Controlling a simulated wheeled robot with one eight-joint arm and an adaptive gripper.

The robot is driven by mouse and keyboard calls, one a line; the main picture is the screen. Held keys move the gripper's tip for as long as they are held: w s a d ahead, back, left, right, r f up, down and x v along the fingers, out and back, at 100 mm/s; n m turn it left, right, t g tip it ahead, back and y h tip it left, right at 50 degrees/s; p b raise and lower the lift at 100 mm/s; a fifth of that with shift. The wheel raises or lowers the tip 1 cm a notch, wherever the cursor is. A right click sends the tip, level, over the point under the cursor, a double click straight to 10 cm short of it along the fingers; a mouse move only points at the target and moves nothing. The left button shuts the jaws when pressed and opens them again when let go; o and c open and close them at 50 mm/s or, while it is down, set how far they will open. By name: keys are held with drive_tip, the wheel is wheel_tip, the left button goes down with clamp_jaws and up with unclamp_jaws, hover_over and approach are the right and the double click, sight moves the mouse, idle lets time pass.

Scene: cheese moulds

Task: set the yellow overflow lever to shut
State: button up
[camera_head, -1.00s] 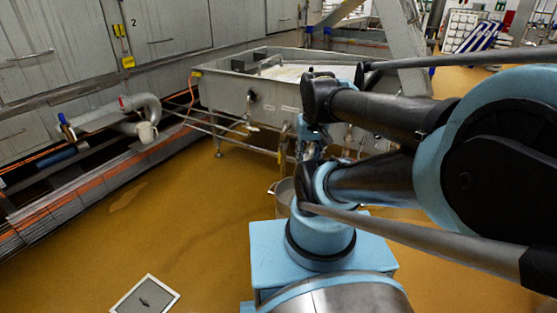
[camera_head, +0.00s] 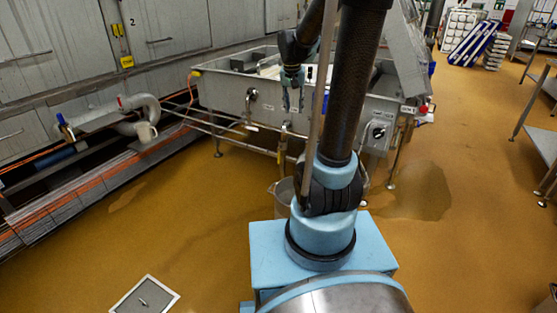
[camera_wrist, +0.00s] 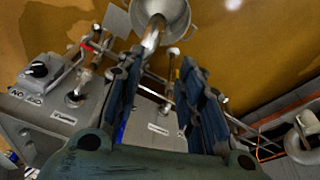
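A steel vat (camera_head: 225,92) stands ahead with pipes and valves along its front. A small yellow piece (camera_head: 280,156) shows low at the vat's front; it may be the overflow lever, but its setting is too small to tell. A thin yellow part also shows beyond the fingers in the wrist view (camera_wrist: 172,67). My gripper (camera_head: 292,100) hangs near the vat's front edge, above and apart from the yellow piece. In the wrist view its two dark fingers (camera_wrist: 162,100) are parted with nothing held between them.
A steel bucket (camera_head: 282,190) stands on the floor below the vat's front, partly hidden by my arm. A control box with a black knob (camera_head: 378,133) is at the vat's right. A steel table (camera_head: 545,140) is at far right.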

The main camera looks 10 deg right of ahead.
drive_tip(key=w+a+f+m, duration=0.1)
drive_tip(key=w+f, duration=0.3)
drive_tip(key=w, duration=0.9)
drive_tip(key=w+a+f+m+h, duration=0.1)
drive_tip(key=w+a+f+m, duration=0.2)
drive_tip(key=w+f, duration=1.7)
drive_tip(key=shift+m+t+h, duration=0.3)
drive_tip(key=shift+m+h, duration=0.1)
drive_tip(key=shift+m, duration=0.5)
drive_tip(key=w+a+x, duration=0.1)
drive_tip(key=x, duration=0.9)
drive_tip(key=w+a+x, duration=0.1)
drive_tip(key=a+x, duration=0.1)
drive_tip(key=x, duration=0.8)
drive_tip(key=w+a+x, duration=0.1)
drive_tip(key=x, duration=0.9)
drive_tip(key=shift+a+f, duration=0.25)
drive_tip(key=shift+f, duration=0.15)
clamp_jaws()
